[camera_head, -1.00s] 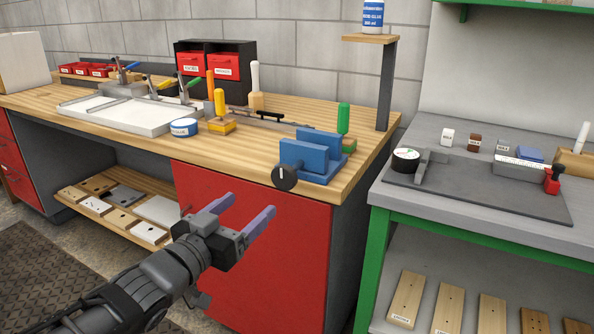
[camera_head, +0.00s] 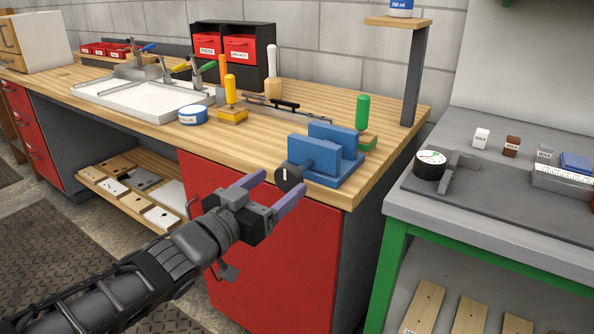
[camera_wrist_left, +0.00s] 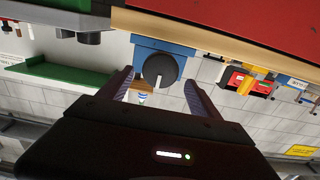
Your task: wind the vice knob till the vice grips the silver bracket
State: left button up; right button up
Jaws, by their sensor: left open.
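The blue vice (camera_head: 325,155) stands at the front right corner of the wooden workbench. Its black knob (camera_head: 287,180) with a white mark faces out over the bench's front edge. My left gripper (camera_head: 278,187) is open, its two purple-grey fingers pointing at the knob. In the left wrist view the knob (camera_wrist_left: 160,72) shows between the spread fingertips of the left gripper (camera_wrist_left: 159,82); I cannot tell whether they touch it. I cannot make out a silver bracket in the vice; much of the gap between its jaws is hidden. My right gripper is not in view.
The wooden bench (camera_head: 150,122) holds a white tray (camera_head: 145,98), a blue-and-white tin (camera_head: 193,115), a yellow-handled tool (camera_head: 231,100) and a green-handled tool (camera_head: 362,120) close behind the vice. A red cabinet door (camera_head: 260,240) lies below the knob. A grey-topped green bench stands at right.

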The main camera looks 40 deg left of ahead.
aim_at(296, 171)
pick_arm(q)
jog(key=w+b, duration=0.2)
jog(key=w, duration=0.4)
jog(key=shift+w+f, duration=0.15)
jog(key=shift+w, duration=0.45)
jog(key=shift+c, duration=0.5)
jog(key=c, duration=1.2)
